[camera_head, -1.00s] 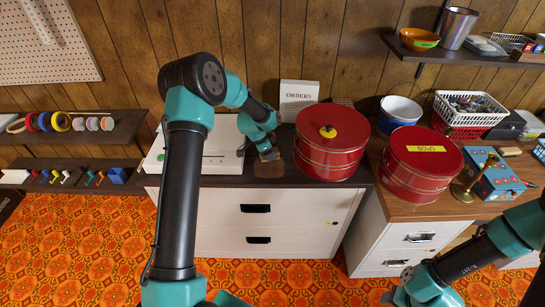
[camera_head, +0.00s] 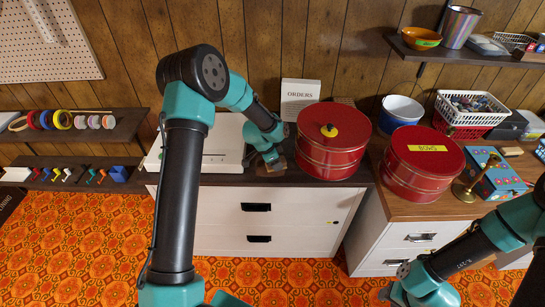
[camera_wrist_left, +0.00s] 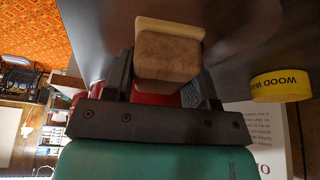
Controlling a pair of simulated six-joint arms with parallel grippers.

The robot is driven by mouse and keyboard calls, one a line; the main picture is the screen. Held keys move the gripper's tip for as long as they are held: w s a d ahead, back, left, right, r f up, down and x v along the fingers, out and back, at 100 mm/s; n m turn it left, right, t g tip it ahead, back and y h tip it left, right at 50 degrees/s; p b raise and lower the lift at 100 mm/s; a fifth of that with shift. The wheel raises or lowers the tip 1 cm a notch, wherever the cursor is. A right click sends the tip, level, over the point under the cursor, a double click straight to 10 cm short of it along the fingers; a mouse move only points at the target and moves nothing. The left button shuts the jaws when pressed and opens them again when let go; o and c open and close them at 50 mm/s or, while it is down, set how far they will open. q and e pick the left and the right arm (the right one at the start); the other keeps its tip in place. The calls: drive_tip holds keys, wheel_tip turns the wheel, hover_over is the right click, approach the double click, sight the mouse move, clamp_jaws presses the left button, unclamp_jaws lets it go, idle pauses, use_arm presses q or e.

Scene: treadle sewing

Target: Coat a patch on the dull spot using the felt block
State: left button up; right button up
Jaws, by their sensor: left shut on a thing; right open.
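My left gripper (camera_head: 272,155) is shut on the felt block (camera_wrist_left: 168,58), a brown block with a cream felt face, seen large in the left wrist view. It is low over the dark cabinet top (camera_head: 226,180), left of the nearer red tin. I cannot tell whether the felt touches the surface. A brownish patch (camera_head: 276,168) shows below the gripper; I cannot tell if it is the dull spot. A yellow wood wax tin (camera_wrist_left: 281,85) stands beside the gripper in the wrist view. My right gripper (camera_head: 387,295) is open at the bottom edge, mostly out of sight.
A red round tin (camera_head: 333,150) stands just right of my left gripper. An ORDERS sign (camera_head: 300,95) stands behind, and a white flat box (camera_head: 215,150) lies left. Another red tin (camera_head: 422,170), a brass stand and a blue box occupy the right-hand top.

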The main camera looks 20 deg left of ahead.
use_arm(q)
drive_tip(key=shift+s+d, duration=0.4)
drive_tip(key=shift+s, duration=0.35)
drive_tip(key=shift+a+r, duration=0.1)
drive_tip(key=shift+r, duration=3.95)
drive_tip(key=shift+w, duration=0.1)
